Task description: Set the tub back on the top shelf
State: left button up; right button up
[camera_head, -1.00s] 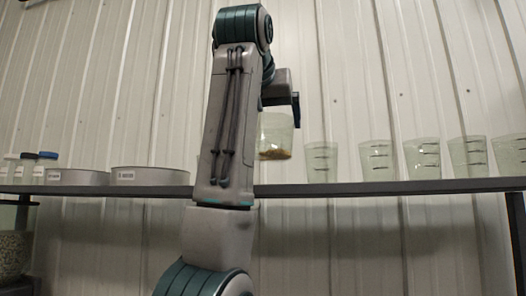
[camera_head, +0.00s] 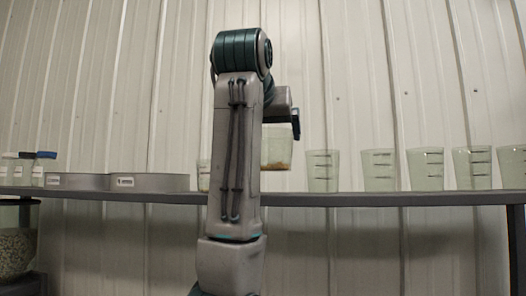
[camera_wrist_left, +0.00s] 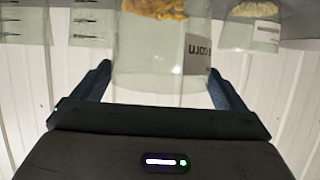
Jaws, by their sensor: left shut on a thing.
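The held tub (camera_head: 277,152) is clear, with orange-brown contents at its base. My left gripper (camera_head: 296,125) is shut on it. In the head view the tub's bottom shows higher than the bottoms of the neighbouring tubs, above the line of the top shelf (camera_head: 400,199). In the left wrist view the tub (camera_wrist_left: 158,62) appears upside down between my two fingers (camera_wrist_left: 158,95), with yellow-orange contents and a label reading CORN. My left arm hides part of the shelf just left of the tub. My right gripper is not in view.
Several clear tubs (camera_head: 322,171) with dark marks stand in a row to the right. Another tub (camera_head: 203,175) shows partly behind my arm. Two low grey trays (camera_head: 149,183) and small bottles (camera_head: 45,168) stand at left. A jar of pale grains (camera_head: 14,252) is below.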

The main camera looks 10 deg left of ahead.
pick_arm(q)
jog(key=shift+w+r, duration=0.1)
jog(key=shift+r, duration=0.05)
jog(key=w+p, duration=0.1)
jog(key=p, duration=0.1)
jog(key=w+p, duration=0.1)
jog(key=p, duration=0.1)
jog(key=shift+w+a+r, duration=0.1)
jog(key=shift+w+a, duration=0.2)
jog(key=shift+a, duration=0.1)
jog(key=shift+w+a+f+p, duration=0.4)
jog(key=shift+w+f+p, duration=0.25)
jog(key=shift+w, duration=0.6)
jog(key=shift+w+a+f+p, duration=0.45)
jog(key=shift+w+f, duration=0.45)
jog(key=shift+w, duration=0.35)
jog(key=shift+w+a+f+p, duration=0.35)
jog(key=shift+w+f+p, duration=0.35)
jog(key=shift+w, duration=0.55)
jog(key=shift+f, duration=0.3)
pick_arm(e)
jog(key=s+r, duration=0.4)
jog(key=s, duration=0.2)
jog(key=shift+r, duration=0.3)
